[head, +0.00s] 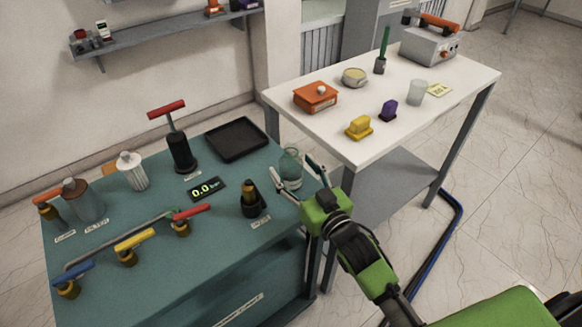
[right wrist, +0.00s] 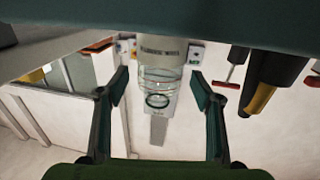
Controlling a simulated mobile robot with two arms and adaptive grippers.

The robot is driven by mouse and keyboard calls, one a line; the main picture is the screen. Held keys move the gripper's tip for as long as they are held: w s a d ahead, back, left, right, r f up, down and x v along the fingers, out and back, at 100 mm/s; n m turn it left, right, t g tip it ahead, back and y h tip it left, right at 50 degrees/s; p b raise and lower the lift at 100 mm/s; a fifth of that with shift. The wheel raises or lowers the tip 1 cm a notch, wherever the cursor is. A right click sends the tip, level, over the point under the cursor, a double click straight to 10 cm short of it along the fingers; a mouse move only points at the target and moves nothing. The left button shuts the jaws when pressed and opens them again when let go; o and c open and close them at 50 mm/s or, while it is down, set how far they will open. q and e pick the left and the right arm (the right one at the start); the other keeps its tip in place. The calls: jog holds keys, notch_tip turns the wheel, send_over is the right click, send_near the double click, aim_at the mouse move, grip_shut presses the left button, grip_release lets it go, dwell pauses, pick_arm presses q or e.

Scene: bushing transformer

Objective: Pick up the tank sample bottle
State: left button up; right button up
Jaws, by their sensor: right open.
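The tank sample bottle (head: 291,168), a clear greenish glass bottle, stands upright on the teal workbench (head: 150,245) near its right edge. My right gripper (head: 297,176) is open, with one finger to each side of the bottle. In the right wrist view, which looks upside down, the clear bottle (right wrist: 160,80) shows between the two open fingers of the right gripper (right wrist: 160,88), with a visible gap on each side. I cannot tell how deep the bottle sits between the fingers. My left gripper is not in view.
A dark fitting with a brass top (head: 251,200) stands close left of the bottle. A black tray (head: 236,139), a red-handled pump (head: 178,140) and several valves are farther left. A white table (head: 400,105) with small objects stands behind to the right.

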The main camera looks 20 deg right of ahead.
jog(key=shift+w+a, duration=0.2)
jog(key=shift+w, duration=0.8)
jog(key=c, duration=1.3)
jog(key=shift+o, duration=0.2)
